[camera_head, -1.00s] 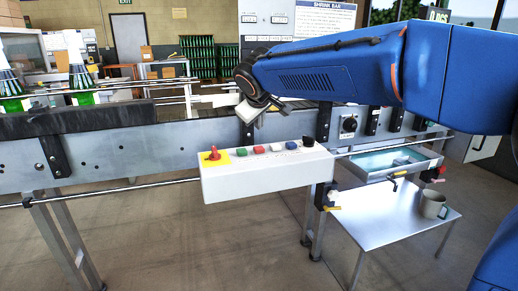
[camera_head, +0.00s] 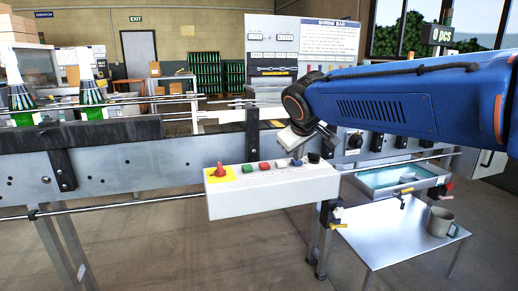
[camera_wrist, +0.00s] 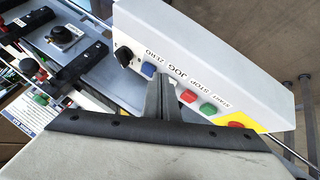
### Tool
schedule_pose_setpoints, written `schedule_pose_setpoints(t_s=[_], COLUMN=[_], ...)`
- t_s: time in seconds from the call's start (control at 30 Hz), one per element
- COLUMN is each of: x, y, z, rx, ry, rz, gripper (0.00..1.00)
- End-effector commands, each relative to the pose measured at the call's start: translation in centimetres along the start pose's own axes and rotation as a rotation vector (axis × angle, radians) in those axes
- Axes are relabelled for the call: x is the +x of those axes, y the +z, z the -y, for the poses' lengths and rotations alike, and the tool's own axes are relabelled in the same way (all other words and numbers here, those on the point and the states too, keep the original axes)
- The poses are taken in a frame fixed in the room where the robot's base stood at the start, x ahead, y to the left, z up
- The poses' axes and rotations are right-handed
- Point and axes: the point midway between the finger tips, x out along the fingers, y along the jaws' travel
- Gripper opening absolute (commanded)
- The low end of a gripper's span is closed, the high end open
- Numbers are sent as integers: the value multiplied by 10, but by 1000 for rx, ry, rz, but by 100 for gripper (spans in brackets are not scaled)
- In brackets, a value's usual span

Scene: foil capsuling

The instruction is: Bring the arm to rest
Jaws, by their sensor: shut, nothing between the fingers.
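My gripper (camera_head: 297,156) is at the end of my blue arm, over the back edge of the white control box (camera_head: 272,196). In the wrist view its narrow dark fingers (camera_wrist: 168,84) are shut together with nothing between them. They show in front of the box face, near the JOG label, and hide part of the button row there. Whether they touch the box I cannot tell.
The box carries a red switch (camera_head: 219,170) on yellow, several coloured buttons and a black knob (camera_head: 314,157). Behind it runs the conveyor (camera_head: 100,165) with green bottles (camera_head: 93,97) at left. A steel side table (camera_head: 385,240) holds a mug (camera_head: 441,222).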

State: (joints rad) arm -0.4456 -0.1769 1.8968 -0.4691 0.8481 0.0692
Motion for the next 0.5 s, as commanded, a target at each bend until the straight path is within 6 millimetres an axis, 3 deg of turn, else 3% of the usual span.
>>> schedule_pose_setpoints(t_s=[0.03, 0.23, 0.5], x=[-6, -24, -45], y=[27, 123, 246], z=[-8, -18, -2], rx=[35, 157, 327], ry=[-4, -33, -76], rz=[19, 90, 171], gripper=[0, 0, 0])
